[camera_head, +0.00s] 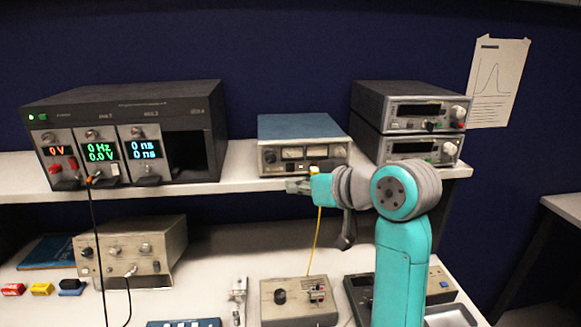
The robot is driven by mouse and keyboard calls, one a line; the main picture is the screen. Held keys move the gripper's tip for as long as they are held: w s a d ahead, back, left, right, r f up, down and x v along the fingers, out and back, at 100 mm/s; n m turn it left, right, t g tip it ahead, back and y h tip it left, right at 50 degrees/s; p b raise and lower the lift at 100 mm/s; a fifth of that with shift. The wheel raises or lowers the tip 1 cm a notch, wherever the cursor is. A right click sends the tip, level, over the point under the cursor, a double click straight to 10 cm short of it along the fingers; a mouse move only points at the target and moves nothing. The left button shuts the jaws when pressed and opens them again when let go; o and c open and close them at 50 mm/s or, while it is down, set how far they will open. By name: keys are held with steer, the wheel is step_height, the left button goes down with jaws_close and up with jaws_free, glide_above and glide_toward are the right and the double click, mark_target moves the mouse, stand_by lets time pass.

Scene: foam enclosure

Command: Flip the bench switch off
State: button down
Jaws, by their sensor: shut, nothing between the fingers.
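My gripper (293,186) is shut and empty. It points left at the front edge of the shelf, just below the blue-topped meter box (303,127). My teal arm rises from the lower right and hides part of the shelf and bench behind it. I cannot tell for sure which part is the bench switch. A beige box (299,301) with a dark knob and small toggle-like parts sits on the bench below my gripper. A small pale fitting (238,296) stands to its left; its details are too small to read.
A dark instrument rack (125,100) with lit displays fills the left of the shelf (232,180). Two stacked instruments (410,120) stand at right. A yellow cable (316,240) hangs near my gripper. A beige instrument (130,250) sits on the bench at left.

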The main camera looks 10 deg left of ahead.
steer(key=shift+w+a+r, duration=0.1)
steer(key=shift+w+a, duration=0.1)
steer(key=shift+w, duration=0.6)
steer(key=shift+w+a+r, duration=0.1)
steer(key=shift+w+a, duration=0.1)
steer(key=shift+w, duration=0.6)
stand_by(0.3)
steer(key=shift+w+a, duration=0.15)
steer(key=shift+w, duration=0.25)
steer(key=shift+w, duration=0.2)
stand_by(0.6)
steer(key=shift+s, duration=0.1)
steer(key=shift+s, duration=0.55)
steer(key=s, duration=0.1)
steer(key=s+d, duration=0.1)
steer(key=s, duration=0.2)
steer(key=shift+s+d+f, duration=0.35)
steer(key=shift+s, duration=0.05)
